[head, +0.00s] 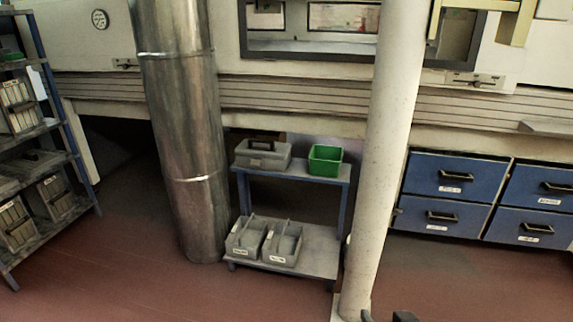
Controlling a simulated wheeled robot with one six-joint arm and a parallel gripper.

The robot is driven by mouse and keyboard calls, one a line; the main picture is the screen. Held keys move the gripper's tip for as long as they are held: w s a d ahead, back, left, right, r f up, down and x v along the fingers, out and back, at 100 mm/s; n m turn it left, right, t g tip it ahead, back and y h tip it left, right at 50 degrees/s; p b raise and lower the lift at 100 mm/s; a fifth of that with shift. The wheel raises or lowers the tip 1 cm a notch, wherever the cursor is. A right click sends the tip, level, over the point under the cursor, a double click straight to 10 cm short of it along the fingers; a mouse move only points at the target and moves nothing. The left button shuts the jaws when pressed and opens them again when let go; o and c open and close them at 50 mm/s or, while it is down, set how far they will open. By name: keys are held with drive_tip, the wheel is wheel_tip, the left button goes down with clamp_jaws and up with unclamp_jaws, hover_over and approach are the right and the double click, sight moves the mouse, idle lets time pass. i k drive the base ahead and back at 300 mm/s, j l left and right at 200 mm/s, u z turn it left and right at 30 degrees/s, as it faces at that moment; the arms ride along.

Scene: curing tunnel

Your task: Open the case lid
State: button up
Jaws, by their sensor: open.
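A grey case (263,154) with a dark handle on top sits on the left part of the upper shelf of a small blue-framed rack. Its lid (262,146) looks shut. Only the tips of my gripper (386,317) show at the bottom edge of the head view, right of centre, as two dark pieces set apart. My gripper is open, with nothing seen between the tips. It is well apart from the case, nearer to me and to the right.
A green bin (325,160) stands right of the case. Two grey totes (265,241) sit on the lower shelf. A metal duct (183,130) and a pale column (381,150) flank the rack. Blue drawers (447,174) stand right, shelving (62,150) left. Red floor in front is clear.

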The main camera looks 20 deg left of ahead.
sight(257, 148)
drive_tip(key=i+j+u, duration=0.15)
drive_tip(key=i+j, duration=0.6)
drive_tip(key=j, duration=0.15)
drive_tip(key=i+j+u, duration=0.1)
drive_tip(key=i+j, duration=0.65)
drive_tip(key=j, duration=0.1)
